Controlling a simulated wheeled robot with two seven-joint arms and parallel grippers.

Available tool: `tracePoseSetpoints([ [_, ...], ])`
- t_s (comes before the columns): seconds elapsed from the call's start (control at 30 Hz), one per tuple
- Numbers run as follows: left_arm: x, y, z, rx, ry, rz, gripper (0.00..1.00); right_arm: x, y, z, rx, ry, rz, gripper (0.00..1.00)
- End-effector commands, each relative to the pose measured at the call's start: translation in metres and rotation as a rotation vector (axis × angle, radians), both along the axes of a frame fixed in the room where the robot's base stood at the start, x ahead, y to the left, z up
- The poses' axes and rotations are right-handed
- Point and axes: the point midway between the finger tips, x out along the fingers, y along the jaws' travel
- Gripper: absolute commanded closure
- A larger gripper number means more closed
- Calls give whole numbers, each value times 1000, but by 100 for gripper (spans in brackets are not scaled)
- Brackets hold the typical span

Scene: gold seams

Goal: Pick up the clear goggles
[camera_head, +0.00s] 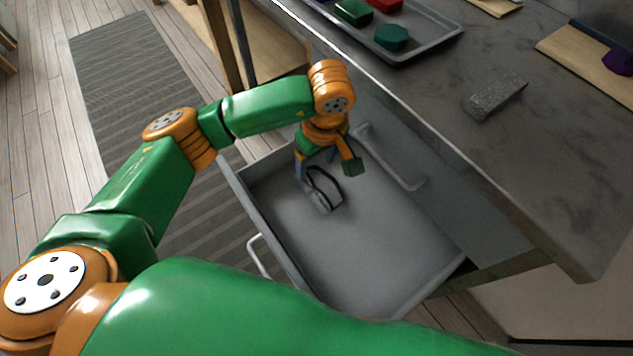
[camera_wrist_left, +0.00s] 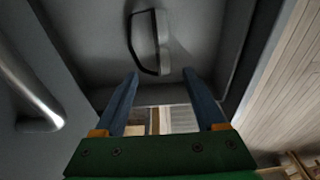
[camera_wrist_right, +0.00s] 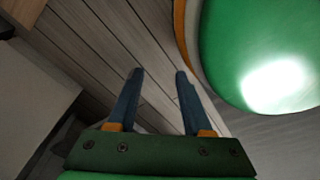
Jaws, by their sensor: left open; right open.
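The clear goggles (camera_head: 319,196) with a dark strap lie on the floor of an open grey drawer (camera_head: 378,262), near its far left part. In the left wrist view the goggles (camera_wrist_left: 163,40) lie ahead of the fingertips, with the strap looped to the left. My left gripper (camera_head: 315,172) is inside the drawer area, open and empty, above and next to the goggles. It also shows in the left wrist view (camera_wrist_left: 164,78), with a gap between fingers and goggles. My right gripper (camera_wrist_right: 158,74) is open and empty over the wooden floor.
The grey worktop (camera_head: 440,120) overhangs the drawer's right side. On it are a tray (camera_head: 437,42) with coloured blocks, a grey block (camera_head: 496,97) and a wooden board (camera_head: 590,70). A drawer handle (camera_head: 257,254) sticks out at left. A striped rug (camera_head: 135,80) covers the floor.

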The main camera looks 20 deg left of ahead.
Motion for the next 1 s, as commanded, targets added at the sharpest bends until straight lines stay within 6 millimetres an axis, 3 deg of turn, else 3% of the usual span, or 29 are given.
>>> tracePoseSetpoints([
  [0.03, 0, 0, -18, -1, 1, 0, 28, 4, -2, -17, -3, -8, -2, 50],
  [0.23, 0, 0, -46, -1, 0, 0, 28, 20, -11, -41, -17, -36, -13, 50],
  [0.43, 0, 2, -64, -1, 3, 1, 28, 27, -10, -42, -16, -43, -15, 50],
  [0.7, 0, 12, -112, -2, 3, 0, 28, 36, -2, -45, -7, -44, -14, 50],
  [0.97, 1, 12, -115, -2, 0, 0, 28, 37, -1, -44, -6, -43, -15, 50],
  [1.0, 1, 12, -115, -2, 0, 0, 38, 37, -1, -44, -6, -43, -15, 50],
])
